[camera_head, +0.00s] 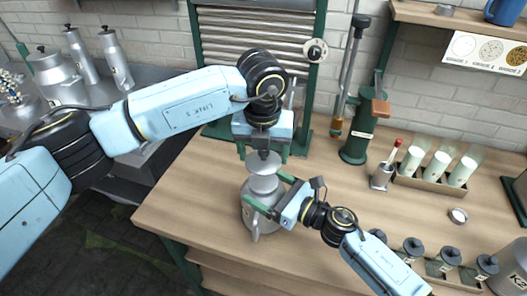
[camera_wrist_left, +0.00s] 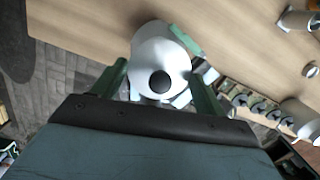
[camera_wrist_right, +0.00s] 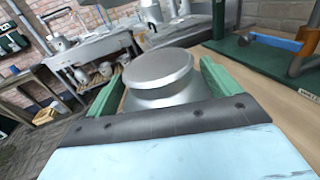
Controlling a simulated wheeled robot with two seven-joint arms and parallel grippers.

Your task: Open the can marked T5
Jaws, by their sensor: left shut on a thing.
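A grey metal can (camera_head: 248,220) stands upright on the wooden bench; no T5 mark is readable. Its round lid (camera_wrist_left: 150,50) has a dark knob and also shows as a flared metal top in the right wrist view (camera_wrist_right: 160,68). My left gripper (camera_head: 263,153) points down from above, shut on the lid, with the knob between its fingers. Whether the lid is raised is unclear. My right gripper (camera_head: 274,192) comes from the right, one finger on each side of the can's upper part. Whether these fingers press on it is unclear.
A green stand (camera_head: 356,148) is behind right. Other churns (camera_head: 60,78) are on the left. Bare bench lies front left.

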